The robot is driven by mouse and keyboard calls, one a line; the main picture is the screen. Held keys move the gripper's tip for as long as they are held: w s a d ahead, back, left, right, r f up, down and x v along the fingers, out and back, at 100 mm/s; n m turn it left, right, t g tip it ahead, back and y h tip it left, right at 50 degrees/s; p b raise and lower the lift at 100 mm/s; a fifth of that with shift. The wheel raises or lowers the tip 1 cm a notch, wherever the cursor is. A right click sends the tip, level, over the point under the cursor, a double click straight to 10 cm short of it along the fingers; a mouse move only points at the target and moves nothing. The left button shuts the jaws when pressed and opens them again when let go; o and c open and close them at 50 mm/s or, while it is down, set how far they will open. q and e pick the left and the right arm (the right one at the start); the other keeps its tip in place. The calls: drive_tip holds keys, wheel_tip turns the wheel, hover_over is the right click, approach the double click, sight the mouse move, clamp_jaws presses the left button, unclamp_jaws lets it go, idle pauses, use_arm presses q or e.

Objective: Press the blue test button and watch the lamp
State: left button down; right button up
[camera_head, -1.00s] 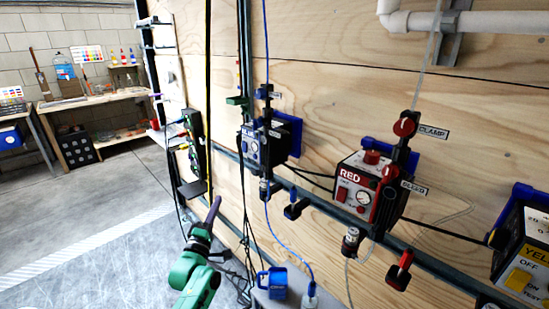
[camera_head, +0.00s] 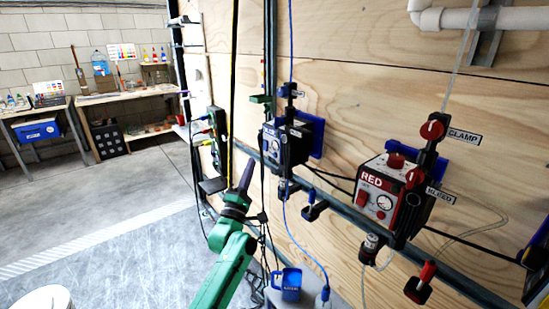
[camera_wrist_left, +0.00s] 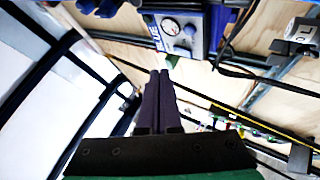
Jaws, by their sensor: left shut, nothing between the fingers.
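The blue unit (camera_head: 273,143) is a dark box with a gauge and small controls, fixed to the plywood wall left of the red unit. It also shows in the left wrist view (camera_wrist_left: 186,45), turned, with part of its BLUE label visible. Its test button and lamp are too small to tell apart surely. My left gripper (camera_head: 248,164) is shut and empty. In the head view its tips point up, left of and below the blue unit. In the left wrist view the fingertips (camera_wrist_left: 159,72) are just below the unit's face; contact is not visible.
The red unit (camera_head: 383,193) with CLAMP and BLEED labels is to the right. A blue hose (camera_head: 305,252), dark cables and a rail (camera_head: 345,212) run along the wall. A blue jug (camera_head: 287,284) stands below. Open floor (camera_head: 90,210) lies left.

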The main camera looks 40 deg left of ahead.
use_arm(q)
drive_tip(key=b, duration=0.2)
approach(274, 148)
wheel_tip(274, 148, up, 2)
drive_tip(key=w+a, duration=0.2)
drive_tip(key=shift+w+r, duration=0.3)
drive_tip(key=shift+w, duration=0.15)
drive_tip(key=shift+a, duration=0.1)
drive_tip(key=shift+w, duration=0.1)
idle(1.1)
drive_tip(key=shift+w, duration=0.3)
drive_tip(key=shift+w+d, duration=0.25)
drive_tip(key=shift+w, duration=0.1)
idle(0.5)
drive_tip(key=shift+s, duration=0.15)
drive_tip(key=shift+s+a, duration=0.2)
drive_tip(key=shift+s, duration=0.45)
